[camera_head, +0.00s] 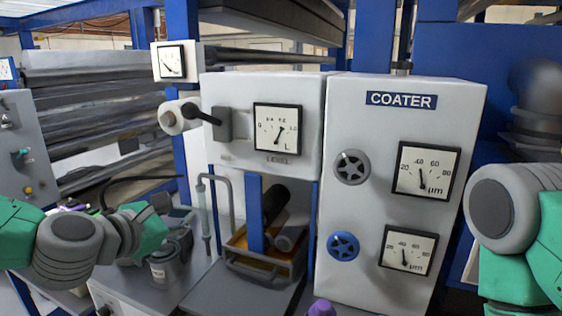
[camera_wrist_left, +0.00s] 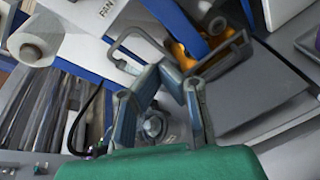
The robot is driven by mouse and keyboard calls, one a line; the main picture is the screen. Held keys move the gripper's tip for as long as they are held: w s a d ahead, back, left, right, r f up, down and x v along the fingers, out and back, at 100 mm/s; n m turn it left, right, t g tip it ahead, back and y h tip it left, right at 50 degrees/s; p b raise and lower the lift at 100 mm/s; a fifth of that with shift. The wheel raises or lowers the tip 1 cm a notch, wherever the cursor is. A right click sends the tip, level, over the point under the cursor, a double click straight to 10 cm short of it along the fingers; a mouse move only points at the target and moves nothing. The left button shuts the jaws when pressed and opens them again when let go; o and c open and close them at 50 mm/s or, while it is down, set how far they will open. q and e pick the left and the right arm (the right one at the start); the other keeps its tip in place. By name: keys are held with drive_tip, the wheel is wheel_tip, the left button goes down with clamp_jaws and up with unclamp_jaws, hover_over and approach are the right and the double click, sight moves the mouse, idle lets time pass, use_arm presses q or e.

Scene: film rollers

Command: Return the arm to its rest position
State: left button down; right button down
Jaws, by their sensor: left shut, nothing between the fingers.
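My left arm (camera_head: 70,245) comes in from the left in the head view, grey and green. Its gripper (camera_head: 182,238) is in front of the lower left of the machine, above a grey ledge with a small metal cup. In the left wrist view the gripper (camera_wrist_left: 172,80) has its fingers tilted in towards each other, shut with nothing held. My right arm (camera_head: 515,225) shows at the right edge of the head view; its gripper is out of view.
A white COATER cabinet (camera_head: 400,190) with gauges and a blue knob (camera_head: 343,246) stands at centre right. Beside it are a level gauge (camera_head: 277,129), a black-handled lever (camera_head: 203,116), a metal cup (camera_head: 166,270) and a yellow-edged tray (camera_head: 262,262). Rollers (camera_head: 105,105) fill the left.

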use_arm(q)
drive_tip(key=s+d+f+m+g+y+b, duration=0.1)
drive_tip(key=s+f+m+g, duration=0.5)
drive_tip(key=f, duration=0.9)
drive_tip(key=s+d+f+m+g+y+b, duration=0.1)
drive_tip(key=s+d+f+m+g, duration=0.1)
drive_tip(key=s+f+m, duration=0.8)
drive_tip(key=s+a+f+m+g+y+b, duration=0.1)
drive_tip(key=s+a+f+m+g+y, duration=0.1)
drive_tip(key=s+a+f+m, duration=0.3)
drive_tip(key=s+a+f+m+g+y+b, duration=0.1)
drive_tip(key=s+a+f+m, duration=0.3)
drive_tip(key=s+f, duration=0.7)
drive_tip(key=shift+s+a+m+g+y, duration=0.4)
drive_tip(key=shift+s+a+g, duration=0.45)
drive_tip(key=shift+s, duration=0.25)
drive_tip(key=shift+f, duration=0.1)
